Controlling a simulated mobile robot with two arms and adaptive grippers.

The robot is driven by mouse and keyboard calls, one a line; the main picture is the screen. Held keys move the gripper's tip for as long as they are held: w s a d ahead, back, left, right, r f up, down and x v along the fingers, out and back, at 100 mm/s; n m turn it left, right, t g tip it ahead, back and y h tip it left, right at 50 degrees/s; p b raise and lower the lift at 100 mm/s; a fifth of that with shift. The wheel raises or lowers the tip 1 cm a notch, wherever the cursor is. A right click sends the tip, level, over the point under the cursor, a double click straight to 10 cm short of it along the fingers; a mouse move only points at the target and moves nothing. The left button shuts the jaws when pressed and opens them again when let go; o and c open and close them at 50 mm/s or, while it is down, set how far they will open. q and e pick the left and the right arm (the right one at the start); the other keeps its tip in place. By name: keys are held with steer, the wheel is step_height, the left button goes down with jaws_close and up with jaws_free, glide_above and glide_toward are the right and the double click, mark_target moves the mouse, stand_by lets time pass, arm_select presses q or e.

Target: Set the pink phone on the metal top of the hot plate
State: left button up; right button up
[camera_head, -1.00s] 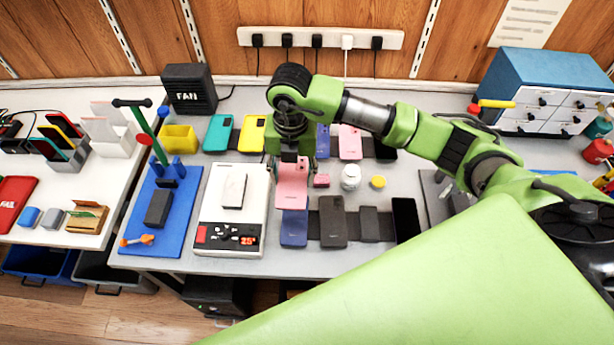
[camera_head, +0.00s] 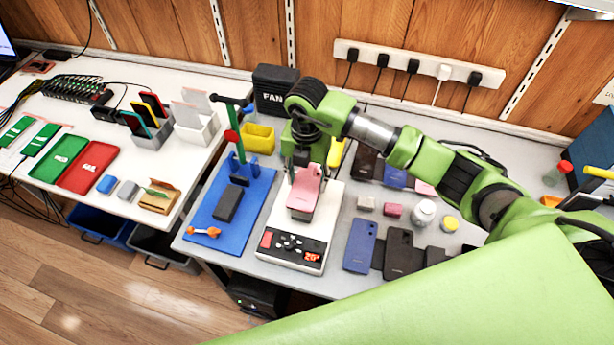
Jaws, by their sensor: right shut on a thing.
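The pink phone (camera_head: 306,189) hangs from my right gripper (camera_head: 303,166), which is shut on its upper end. The phone is tilted, with its back and camera side facing my head camera. It is in front of the white hot plate (camera_head: 324,225) in the picture and covers most of the metal top. I cannot tell whether the phone touches the top. The hot plate's front panel shows black buttons, a red switch and a lit orange display. My left gripper is not in view.
A black FAN box (camera_head: 273,92) and a yellow bin (camera_head: 258,138) stand behind. Several phones, including a dark blue one (camera_head: 360,246), and a white jar (camera_head: 424,214) lie to the right.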

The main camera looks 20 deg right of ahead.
steer(key=shift+w+f+b, duration=0.1)
steer(key=shift+f+b, duration=1.85)
steer(key=shift+f, duration=1.05)
steer(key=shift+f+b, duration=0.35)
steer(key=o, duration=1.7)
steer(key=shift+c, duration=0.2)
steer(key=shift+r+p, duration=0.55)
steer(key=shift+r, duration=0.2)
steer(key=shift+r+p, duration=2.35)
steer(key=shift+r, duration=1.05)
steer(key=shift+f, duration=0.1)
